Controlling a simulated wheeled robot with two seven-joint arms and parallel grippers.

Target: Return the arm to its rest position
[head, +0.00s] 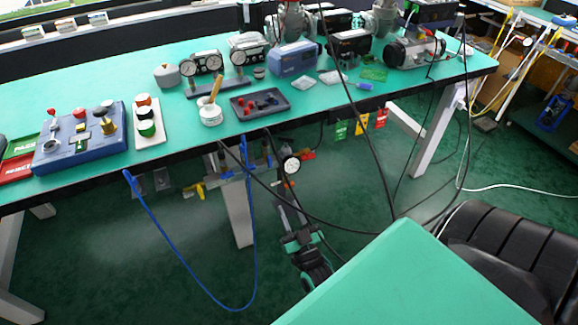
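My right arm comes up from the bottom middle of the head view, with green and black links. My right gripper (289,208) is at its upper end, low in front of the table and below its front edge. It is small and dark here, and I cannot tell whether its fingers are open or shut. I see nothing clearly held in it. My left arm and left gripper are not in view.
The green workbench (120,83) carries a blue control box (80,150), gauges, valve units and a dark tray (260,104). A round gauge (291,165), a blue cable (170,240) and black cables hang in front. A black chair (500,250) stands right.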

